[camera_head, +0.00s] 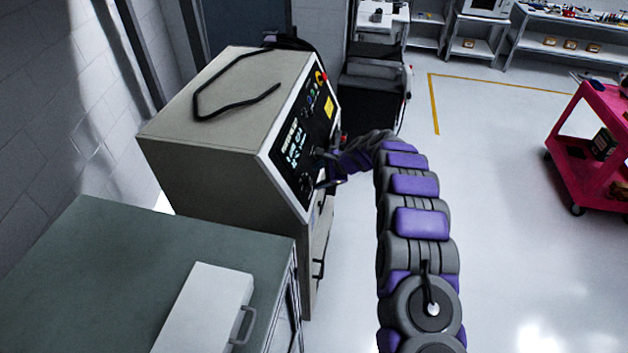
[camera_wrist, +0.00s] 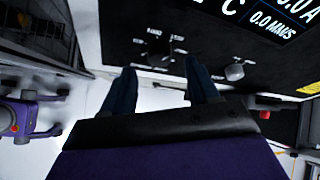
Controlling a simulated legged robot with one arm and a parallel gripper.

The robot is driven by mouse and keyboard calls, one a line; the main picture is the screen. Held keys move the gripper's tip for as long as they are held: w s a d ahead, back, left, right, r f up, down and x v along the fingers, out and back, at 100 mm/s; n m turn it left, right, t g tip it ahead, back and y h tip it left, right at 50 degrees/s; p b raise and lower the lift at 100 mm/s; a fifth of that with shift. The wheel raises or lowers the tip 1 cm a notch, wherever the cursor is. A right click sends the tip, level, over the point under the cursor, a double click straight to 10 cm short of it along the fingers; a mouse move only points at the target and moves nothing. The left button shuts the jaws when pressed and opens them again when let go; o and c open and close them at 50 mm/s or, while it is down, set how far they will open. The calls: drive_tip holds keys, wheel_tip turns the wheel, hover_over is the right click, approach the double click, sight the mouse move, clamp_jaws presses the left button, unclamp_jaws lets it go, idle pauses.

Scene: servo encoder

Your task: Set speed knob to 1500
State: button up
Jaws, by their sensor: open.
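A beige control cabinet (camera_head: 200,125) stands left of centre in the head view, with a black panel (camera_head: 299,140) on its right face. In the wrist view the panel (camera_wrist: 205,35) fills the upper part. A knob (camera_wrist: 157,52) with small markings around it sits ahead of the gap between my fingers. A second knob (camera_wrist: 235,72) sits to its right, beyond the right finger. The marking text is too small to read surely. My gripper (camera_wrist: 160,85) is open, with its two dark fingers apart and nothing between them. In the head view my gripper (camera_head: 328,168) is close to the panel.
A black cable (camera_head: 235,90) lies on the cabinet top. A grey-green bench (camera_head: 110,260) with a white box (camera_head: 205,310) is at the lower left. A pink cart (camera_head: 590,150) stands at the right. The floor (camera_head: 510,220) between is clear.

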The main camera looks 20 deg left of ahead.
drive_tip(key=b+v, duration=0.2)
drive_tip(key=v, duration=1.1)
drive_tip(key=shift+r, duration=0.15)
drive_tip(key=s+d+f+n+g+h+b, duration=0.15)
drive_tip(key=s+d+n+b, duration=0.45)
drive_tip(key=s, duration=0.7)
drive_tip(key=s+d+f+n+g+h+b, duration=0.15)
drive_tip(key=s+d+b, duration=0.45)
drive_tip(key=s, duration=0.7)
drive_tip(key=s+d+f+n+h+b, duration=0.1)
drive_tip(key=s+d+f+b, duration=0.3)
drive_tip(key=s, duration=0.5)
drive_tip(key=s+d+f+n+h+b, duration=0.2)
drive_tip(key=s+d+f+b, duration=0.1)
drive_tip(key=s, duration=0.6)
drive_tip(key=s+d+f+n+h+b, duration=0.2)
drive_tip(key=s+d+f+b, duration=0.2)
drive_tip(key=s, duration=0.5)
drive_tip(key=shift+d+f+b, duration=0.3)
drive_tip(key=shift+d+f, duration=0.25)
drive_tip(key=shift+d, duration=0.25)
drive_tip(key=shift+w, duration=0.1)
